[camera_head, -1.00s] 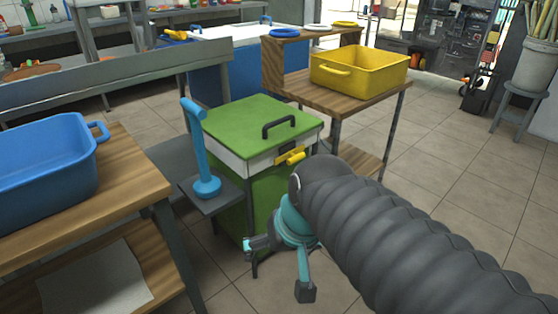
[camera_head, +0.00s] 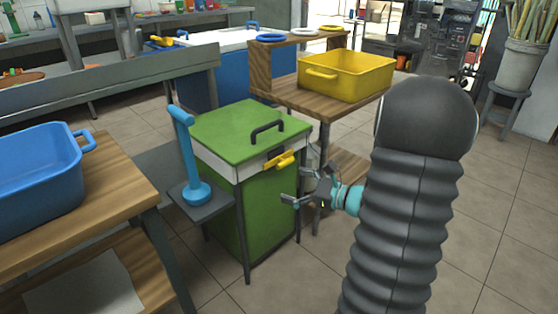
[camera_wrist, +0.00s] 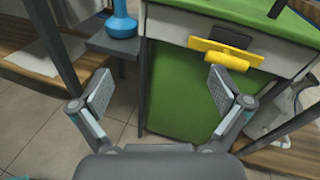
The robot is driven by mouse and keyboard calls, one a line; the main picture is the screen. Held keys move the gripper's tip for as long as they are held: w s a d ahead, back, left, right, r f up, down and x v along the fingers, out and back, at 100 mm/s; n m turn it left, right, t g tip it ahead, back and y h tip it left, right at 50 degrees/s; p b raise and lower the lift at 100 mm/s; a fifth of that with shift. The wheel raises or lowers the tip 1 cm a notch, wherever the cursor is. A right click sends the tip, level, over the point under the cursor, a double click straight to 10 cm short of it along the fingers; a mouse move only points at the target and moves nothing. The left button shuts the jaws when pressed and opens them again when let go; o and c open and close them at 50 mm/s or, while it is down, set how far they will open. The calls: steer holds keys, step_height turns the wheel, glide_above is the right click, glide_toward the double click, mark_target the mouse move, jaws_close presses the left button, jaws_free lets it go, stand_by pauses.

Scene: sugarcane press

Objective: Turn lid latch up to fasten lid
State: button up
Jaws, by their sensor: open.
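The yellow lid latch (camera_head: 279,161) sits on the front of the green press box (camera_head: 268,205), just under the edge of the green lid (camera_head: 236,128). The lid lies flat and has a dark handle on top. In the wrist view the latch (camera_wrist: 225,53) lies roughly level, in front of a dark plate on the white band. My gripper (camera_head: 291,200) is to the right of the box's front and below the latch. In the wrist view my gripper (camera_wrist: 163,92) has its two fingers spread wide with nothing between them. It is apart from the latch.
A light blue pestle-like tool (camera_head: 190,160) stands on a small side shelf left of the box. A wooden table with a yellow tub (camera_head: 345,76) is behind right. A blue tub (camera_head: 38,170) is on the left table. Tiled floor is free at right.

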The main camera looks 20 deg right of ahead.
mark_target(285, 163)
steer(key=d+f+m+t+h, duration=0.3)
steer(key=d+m, duration=0.2)
steer(key=d, duration=0.4)
steer(key=x, duration=1.4)
steer(key=shift+w+r+p, duration=0.1)
steer(key=shift+w+p, duration=0.25)
steer(key=shift+p, duration=0.05)
steer(key=c, duration=0.8)
